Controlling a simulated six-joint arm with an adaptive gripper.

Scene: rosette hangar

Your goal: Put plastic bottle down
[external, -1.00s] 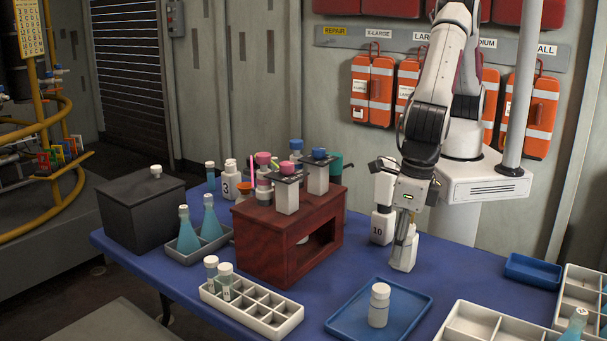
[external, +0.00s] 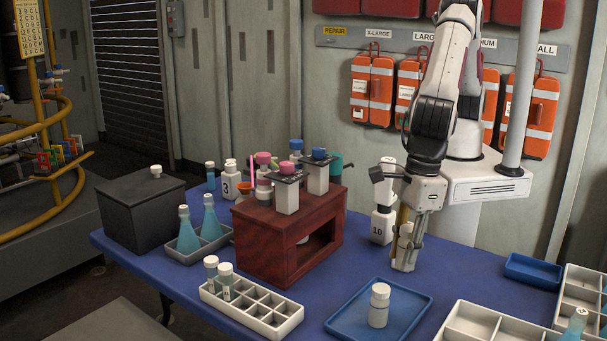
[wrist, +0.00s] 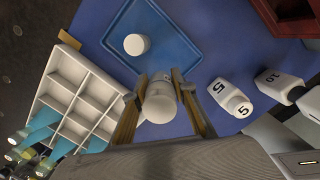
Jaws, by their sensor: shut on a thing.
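My gripper (external: 406,256) is low over the blue table, right of bottle 10 (external: 381,225). In the wrist view its two fingers (wrist: 160,95) are closed around a white plastic bottle (wrist: 160,104), seen from above. The fingers hide much of this bottle in the external view, and I cannot tell whether its base touches the table. A white bottle marked 5 (wrist: 231,99) stands beside my gripper in the wrist view, with bottle 10 (wrist: 280,86) beyond it.
A blue tray (external: 345,325) with a white bottle (external: 379,306) on it lies in front. The dark red wooden stand (external: 262,247) is to the left. White compartment trays stand at front left (external: 290,327) and right (external: 452,337). Open tabletop lies between my gripper and the blue tray.

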